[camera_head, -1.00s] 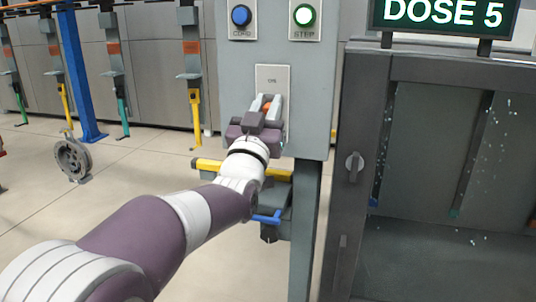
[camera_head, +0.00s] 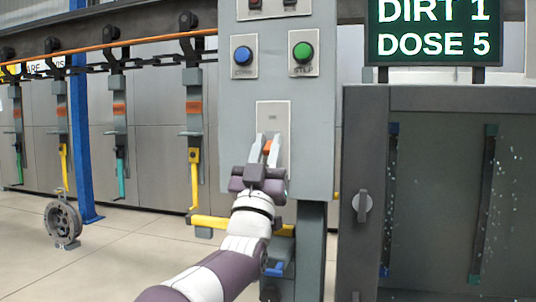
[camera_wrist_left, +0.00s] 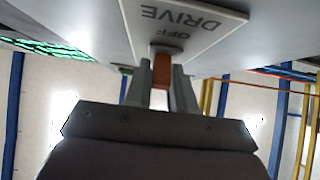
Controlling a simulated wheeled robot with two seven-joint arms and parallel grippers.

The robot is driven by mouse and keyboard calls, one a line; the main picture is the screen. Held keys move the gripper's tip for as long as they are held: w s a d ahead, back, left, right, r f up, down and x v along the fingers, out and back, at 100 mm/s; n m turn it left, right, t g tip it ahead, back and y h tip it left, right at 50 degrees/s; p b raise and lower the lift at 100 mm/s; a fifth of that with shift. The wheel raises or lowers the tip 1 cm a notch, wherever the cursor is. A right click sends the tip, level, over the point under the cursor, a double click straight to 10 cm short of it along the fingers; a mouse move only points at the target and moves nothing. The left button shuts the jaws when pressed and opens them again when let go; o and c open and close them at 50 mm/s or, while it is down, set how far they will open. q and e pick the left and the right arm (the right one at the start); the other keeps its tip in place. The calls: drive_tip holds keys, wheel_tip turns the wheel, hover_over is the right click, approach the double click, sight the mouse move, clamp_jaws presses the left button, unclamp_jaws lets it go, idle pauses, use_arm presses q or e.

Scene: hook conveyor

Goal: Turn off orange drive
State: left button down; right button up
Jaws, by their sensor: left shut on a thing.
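The orange drive switch (camera_head: 267,147) sits on a light plate (camera_head: 273,115) on the grey control panel (camera_head: 230,120). In the left wrist view the plate (camera_wrist_left: 190,22) reads "DRIVE" and "OFF", upside down, and the orange switch lever (camera_wrist_left: 161,70) is between my fingers. My left gripper (camera_head: 265,152) is shut on the orange lever, near the "OFF" end of the plate. The gripper hides the lower part of the plate in the head view. My right gripper is not in view.
A blue button (camera_head: 243,56) and a green button (camera_head: 303,51) sit above the plate. A sign (camera_head: 433,28) reads "DIRT 1 DOSE 5" above a grey cabinet (camera_head: 400,97). Yellow and blue bars (camera_head: 210,222) lie below the panel. Hooks hang from a rail at left.

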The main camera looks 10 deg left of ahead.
use_arm(q)
drive_tip(key=c, duration=1)
unclamp_jaws()
drive_tip(key=shift+c, duration=0.2)
drive_tip(key=shift+s+f, duration=0.1)
drive_tip(key=b+v, duration=0.4)
drive_tip(key=v, duration=0.8)
drive_tip(key=shift+s+f, duration=0.15)
drive_tip(key=shift+s, duration=0.05)
